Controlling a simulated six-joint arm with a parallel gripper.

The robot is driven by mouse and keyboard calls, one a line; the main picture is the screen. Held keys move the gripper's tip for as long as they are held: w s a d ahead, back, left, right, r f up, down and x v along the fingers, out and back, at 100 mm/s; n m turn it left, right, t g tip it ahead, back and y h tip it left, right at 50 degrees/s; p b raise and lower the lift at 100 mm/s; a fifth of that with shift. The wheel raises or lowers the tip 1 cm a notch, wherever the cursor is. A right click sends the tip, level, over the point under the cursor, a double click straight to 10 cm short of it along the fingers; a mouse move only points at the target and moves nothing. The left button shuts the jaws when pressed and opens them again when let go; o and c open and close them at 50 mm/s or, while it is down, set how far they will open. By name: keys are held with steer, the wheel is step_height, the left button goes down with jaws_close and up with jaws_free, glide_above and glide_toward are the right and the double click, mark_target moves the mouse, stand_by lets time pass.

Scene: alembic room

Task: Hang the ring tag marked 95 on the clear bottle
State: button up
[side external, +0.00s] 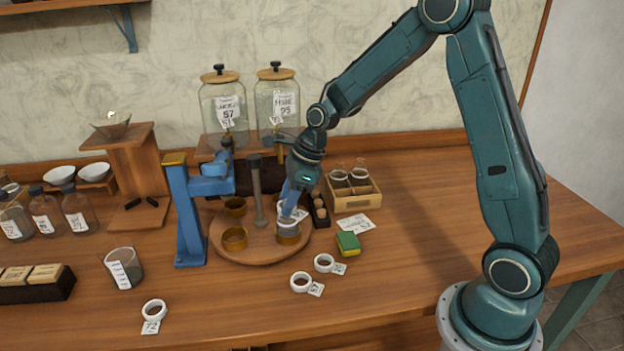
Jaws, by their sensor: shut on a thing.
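My gripper (291,205) points down over the front right brass cup (288,234) of a round wooden turntable (262,256). It is shut on a white ring tag (294,215), which shows at the fingertips just above or at the cup's top; I cannot tell if they touch. The number on this tag is too small to read. Whether a clear bottle stands in this cup, I cannot tell. Clear glass bottles (360,172) stand in a wooden crate behind and to the right. Two ring tags (301,282) (324,262) lie on the table in front, their numbers unreadable.
Another ring tag (153,310), seemingly marked 72, lies front left. A blue press stand (187,215) rises left of the turntable, and a post (257,190) stands on it. Two lidded jars (222,106) are behind. A green and yellow sponge (348,243) lies right. The right table is clear.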

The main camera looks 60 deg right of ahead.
steer(key=o, duration=1.3)
steer(key=shift+o, duration=0.2)
steer(key=shift+r, duration=0.15)
step_height(320, 180, up, 9)
stand_by(0.9)
steer(key=s+a+r+n+t+h, duration=0.1)
steer(key=s+r+n, duration=0.3)
steer(key=s+n, duration=0.25)
steer(key=s+a+r+n+h, duration=0.1)
steer(key=s+a+r+n, duration=0.1)
steer(key=s+r+n, duration=0.35)
steer(key=s+f+n+t+h, duration=0.1)
steer(key=s+f+n, duration=0.1)
steer(key=s+n, duration=1.3)
steer(key=shift+s+d, duration=0.15)
steer(key=shift+d, duration=0.15)
